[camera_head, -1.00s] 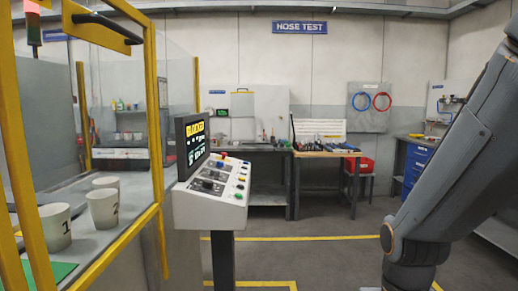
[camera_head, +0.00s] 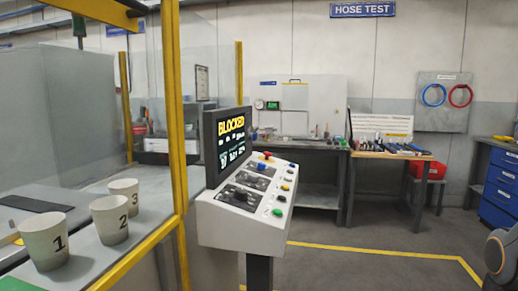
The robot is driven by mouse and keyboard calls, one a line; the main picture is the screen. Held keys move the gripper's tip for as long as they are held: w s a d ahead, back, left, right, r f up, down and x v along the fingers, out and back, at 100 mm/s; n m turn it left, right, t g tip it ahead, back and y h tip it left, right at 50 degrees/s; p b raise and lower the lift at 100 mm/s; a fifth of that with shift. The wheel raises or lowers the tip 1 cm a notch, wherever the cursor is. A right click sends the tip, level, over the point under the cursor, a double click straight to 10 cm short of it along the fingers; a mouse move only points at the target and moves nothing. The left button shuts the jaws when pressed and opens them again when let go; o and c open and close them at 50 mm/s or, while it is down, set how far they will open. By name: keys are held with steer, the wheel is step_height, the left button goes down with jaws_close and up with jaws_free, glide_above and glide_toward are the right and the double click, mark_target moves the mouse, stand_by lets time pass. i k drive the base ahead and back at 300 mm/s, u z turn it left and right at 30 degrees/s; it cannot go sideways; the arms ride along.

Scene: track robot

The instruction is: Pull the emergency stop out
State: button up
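A white control console (camera_head: 236,226) stands on a dark post near the middle of the view, with a sloping button panel. A small red button (camera_head: 267,155) sits at the far end of the panel; it looks like the emergency stop, but it is too small to tell whether it is pressed in or out. The console's screen (camera_head: 231,138) reads BLOCKED in yellow. My gripper is not in view; only a part of my arm shows at the lower right edge.
A yellow-framed glass enclosure (camera_head: 176,130) stands close on the left, with cups numbered 1 (camera_head: 44,242), 2 (camera_head: 110,221) and 3 (camera_head: 124,191) inside. A workbench (camera_head: 390,155) stands behind. The floor right of the console is clear.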

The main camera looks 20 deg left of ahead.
mark_target(268, 154)
steer(key=u, duration=0.5)
steer(key=i, duration=0.55)
steer(key=u, duration=0.55)
